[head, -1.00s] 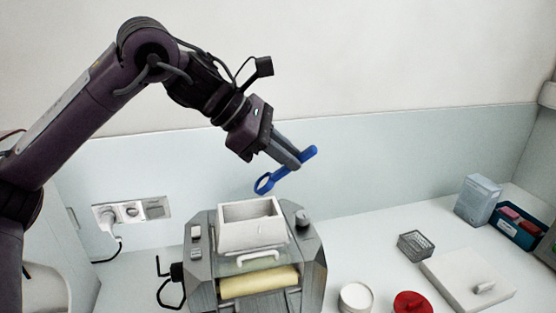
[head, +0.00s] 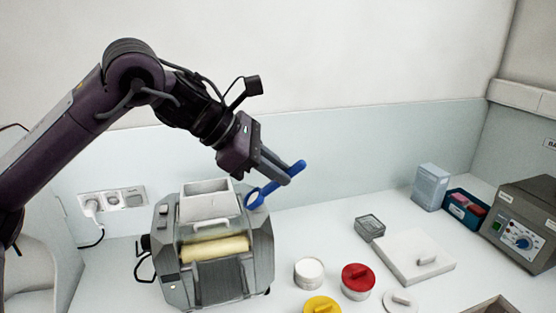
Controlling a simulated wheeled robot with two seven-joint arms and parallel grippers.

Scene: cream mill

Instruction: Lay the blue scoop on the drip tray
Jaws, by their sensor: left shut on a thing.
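The blue scoop (head: 258,198) shows in the head view, with a ring-shaped end at lower left and a straight handle at upper right. My left gripper (head: 284,174) is shut on its handle. The scoop is held tilted in the air, its ring end beside the upper right of the grey mill (head: 259,250) in the picture. I cannot tell for sure which thing is the drip tray; part of a brownish tray-like thing (head: 490,306) is cut off at the bottom right edge. My right gripper is not in view.
The mill has a white hopper (head: 208,206) and a yellow roller. To its right are a white pot (head: 309,272), a red-lidded pot (head: 358,279), a yellow lid (head: 322,306), a small grey basket (head: 370,227) and a white slab (head: 412,258). A control box (head: 520,235) stands far right.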

